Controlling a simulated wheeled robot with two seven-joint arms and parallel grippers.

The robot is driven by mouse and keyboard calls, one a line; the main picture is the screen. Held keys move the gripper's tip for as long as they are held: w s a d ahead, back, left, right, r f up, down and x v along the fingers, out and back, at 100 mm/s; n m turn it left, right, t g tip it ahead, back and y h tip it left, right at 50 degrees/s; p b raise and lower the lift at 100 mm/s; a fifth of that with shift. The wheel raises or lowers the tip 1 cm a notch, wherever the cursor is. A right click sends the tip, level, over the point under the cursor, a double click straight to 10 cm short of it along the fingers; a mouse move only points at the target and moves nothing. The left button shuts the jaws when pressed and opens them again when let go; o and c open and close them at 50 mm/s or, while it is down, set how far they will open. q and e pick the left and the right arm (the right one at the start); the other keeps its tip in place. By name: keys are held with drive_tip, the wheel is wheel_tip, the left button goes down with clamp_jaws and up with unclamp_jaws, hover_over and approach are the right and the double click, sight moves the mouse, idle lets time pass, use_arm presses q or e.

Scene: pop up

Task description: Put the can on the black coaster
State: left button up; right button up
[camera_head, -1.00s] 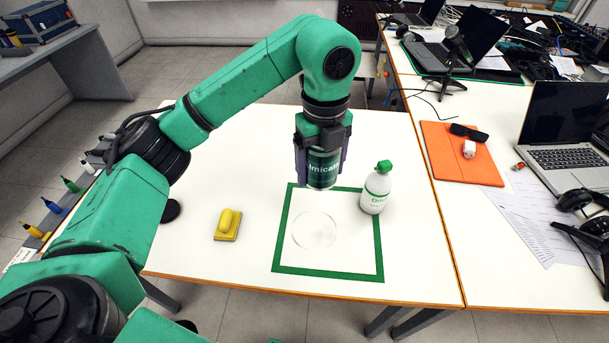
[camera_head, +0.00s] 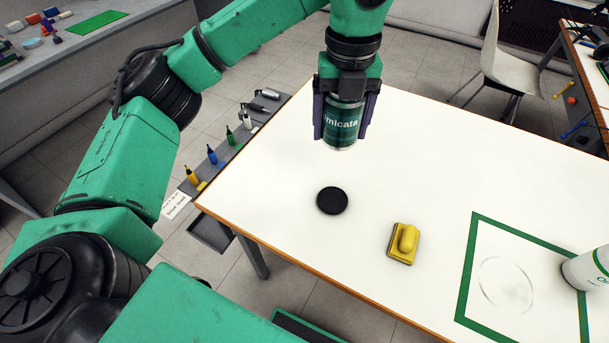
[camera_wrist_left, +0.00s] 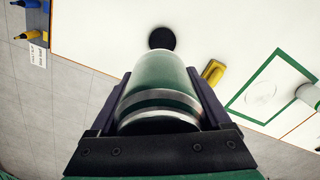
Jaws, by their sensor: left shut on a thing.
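My left gripper (camera_head: 343,120) is shut on a dark green can (camera_head: 342,127) with white lettering. It holds the can upright above the white table, apart from it. The can also fills the middle of the left wrist view (camera_wrist_left: 160,90), between the two fingers. The round black coaster (camera_head: 332,200) lies bare on the table, below the can in the head view. The coaster also shows just beyond the can's end in the left wrist view (camera_wrist_left: 162,37). My right gripper is not in view.
A yellow block with a handle (camera_head: 403,243) lies right of the coaster. Further right are a green square outline (camera_head: 466,275) with a clear round disc (camera_head: 506,285) and a white bottle (camera_head: 588,270). Small coloured bottles stand on a grey rack (camera_head: 212,172) beyond the table's left edge.

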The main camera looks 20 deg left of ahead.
use_arm(q)
hover_over(333, 199)
wheel_tip(333, 199, down, 8)
drive_tip(key=f, duration=0.1)
wheel_tip(333, 199, down, 10)
drive_tip(key=shift+r+p, duration=0.15)
drive_tip(key=shift+p, duration=0.2)
drive_tip(key=shift+a, duration=0.1)
drive_tip(key=shift+f, duration=0.3)
drive_tip(key=o, duration=1.4)
drive_tip(key=shift+r, duration=0.3)
wheel_tip(333, 199, up, 12)
drive_tip(key=b, duration=0.1)
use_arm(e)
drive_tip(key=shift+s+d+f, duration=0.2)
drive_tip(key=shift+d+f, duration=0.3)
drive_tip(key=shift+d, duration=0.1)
